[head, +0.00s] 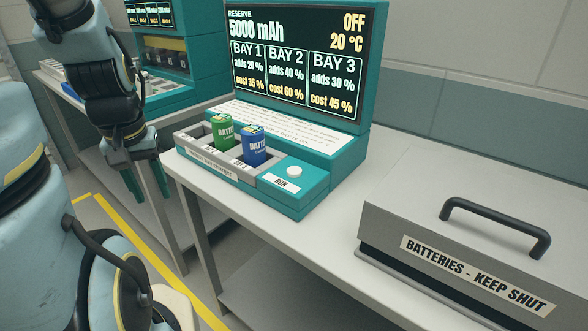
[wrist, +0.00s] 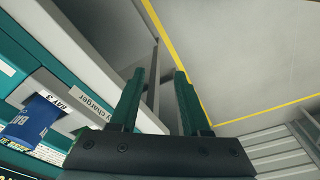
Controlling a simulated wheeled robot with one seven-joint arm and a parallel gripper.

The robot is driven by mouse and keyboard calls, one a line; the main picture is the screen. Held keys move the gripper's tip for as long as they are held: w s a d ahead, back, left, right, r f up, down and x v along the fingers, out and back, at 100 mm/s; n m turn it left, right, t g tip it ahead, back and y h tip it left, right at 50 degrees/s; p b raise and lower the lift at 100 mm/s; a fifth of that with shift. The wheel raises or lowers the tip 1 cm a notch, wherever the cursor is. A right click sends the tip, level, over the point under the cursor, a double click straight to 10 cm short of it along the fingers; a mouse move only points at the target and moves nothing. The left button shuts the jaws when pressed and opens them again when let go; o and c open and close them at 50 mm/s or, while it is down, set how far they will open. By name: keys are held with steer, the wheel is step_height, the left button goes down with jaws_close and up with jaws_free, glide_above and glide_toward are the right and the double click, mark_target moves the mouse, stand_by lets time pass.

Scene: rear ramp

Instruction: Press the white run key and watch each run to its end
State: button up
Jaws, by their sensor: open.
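The white run key (head: 294,172) is a round button on the front right of the teal charger (head: 310,192), above a RUN label. The charger's screen (head: 298,62) reads reserve 5000 mAh, OFF, 20 °C, with adds and cost figures for three bays. A green battery (head: 222,133) and a blue battery (head: 253,148) stand upright in the grey bay tray (head: 188,146); its left end looks empty. The blue one also shows in the wrist view (wrist: 30,122), by a BAY 3 label. My gripper (head: 147,192) is open and empty, left of the charger, away from the key.
A grey lidded box (head: 470,235) marked "BATTERIES - KEEP SHUT" stands closed on the right of the bench (head: 330,245). Bench top between charger and box is clear. A second teal machine (head: 185,50) stands on another table at back left. Yellow lines mark the floor.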

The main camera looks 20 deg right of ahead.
jaws_close()
stand_by(1.0)
